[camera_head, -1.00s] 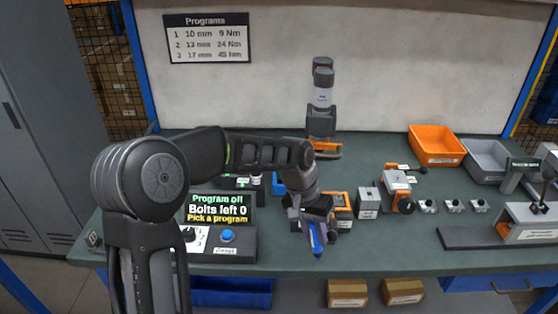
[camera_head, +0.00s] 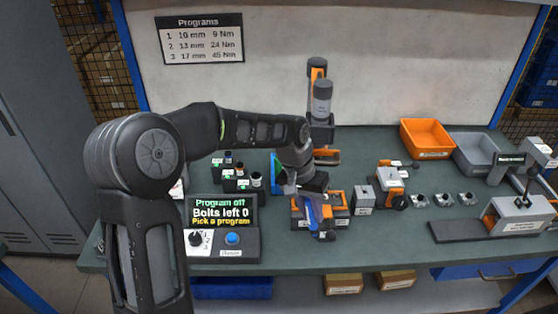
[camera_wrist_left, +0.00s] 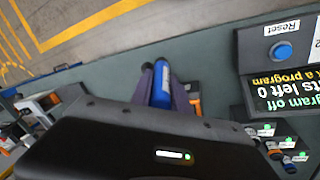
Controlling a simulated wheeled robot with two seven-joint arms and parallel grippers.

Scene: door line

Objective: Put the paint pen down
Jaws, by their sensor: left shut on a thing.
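The paint pen (camera_head: 312,217) is a blue, slim pen held in my left gripper (camera_head: 312,203). The gripper is shut on it, and the pen points down toward the front of the green bench (camera_head: 300,257). In the left wrist view the blue pen (camera_wrist_left: 161,84) sits between the two fingers of the left gripper (camera_wrist_left: 160,72). In the head view it is in front of an orange and grey holder (camera_head: 341,208); I cannot tell whether it touches anything. My right gripper is not in view.
A controller (camera_head: 222,228) with a lit screen, knob and blue button stands left of the gripper. Several small bottles are behind it. Grey fixtures (camera_head: 363,200), an orange bin (camera_head: 427,138) and a grey bin (camera_head: 475,155) are to the right. The bench's front strip is clear.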

